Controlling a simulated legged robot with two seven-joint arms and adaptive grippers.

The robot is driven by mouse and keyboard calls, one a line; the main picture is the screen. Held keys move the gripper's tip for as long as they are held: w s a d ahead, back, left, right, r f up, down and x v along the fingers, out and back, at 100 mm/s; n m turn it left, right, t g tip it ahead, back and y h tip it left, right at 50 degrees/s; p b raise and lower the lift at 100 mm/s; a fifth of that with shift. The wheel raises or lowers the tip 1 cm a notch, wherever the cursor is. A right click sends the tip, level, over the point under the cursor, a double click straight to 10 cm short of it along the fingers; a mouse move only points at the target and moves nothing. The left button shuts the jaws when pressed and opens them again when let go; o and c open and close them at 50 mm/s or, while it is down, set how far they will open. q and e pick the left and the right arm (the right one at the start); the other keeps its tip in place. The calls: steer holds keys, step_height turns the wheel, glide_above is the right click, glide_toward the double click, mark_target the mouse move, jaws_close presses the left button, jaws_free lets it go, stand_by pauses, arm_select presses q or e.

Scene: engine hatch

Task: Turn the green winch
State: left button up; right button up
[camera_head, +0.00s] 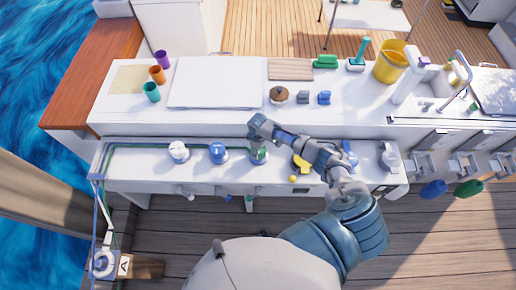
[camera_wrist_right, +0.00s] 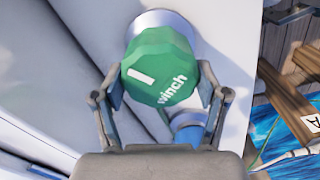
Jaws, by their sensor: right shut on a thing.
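The green winch (camera_wrist_right: 158,72) is a faceted green knob with the white word "winch" and a white bar, on a light round base. In the head view the winch (camera_head: 259,156) sits on the lower white ledge, partly hidden by my right arm. My right gripper (camera_wrist_right: 158,97) has its two fingers on either side of the knob and is shut on it. In the head view my right gripper (camera_head: 259,140) reaches it from the right. My left gripper is not in view.
A blue knob (camera_head: 218,152) and a white knob (camera_head: 178,151) stand left of the winch on the ledge. A yellow part (camera_head: 302,164) lies right, beside my arm. A white counter (camera_head: 230,118) behind holds cups, a brown pot and a yellow bucket (camera_head: 390,64).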

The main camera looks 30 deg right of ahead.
steer(key=m+p, duration=0.3)
steer(key=shift+d+r+m+p, duration=0.1)
steer(key=shift+r+m+p, duration=0.05)
steer(key=shift+m+p, duration=1.3)
steer(key=shift+m, duration=0.45)
steer(key=shift+f+m, duration=0.2)
steer(key=shift+m, duration=0.1)
steer(key=o, duration=1.2)
steer(key=shift+c, duration=0.2)
steer(key=shift+r, duration=0.2)
step_height(320, 180, up, 12)
steer(key=shift+f, duration=0.25)
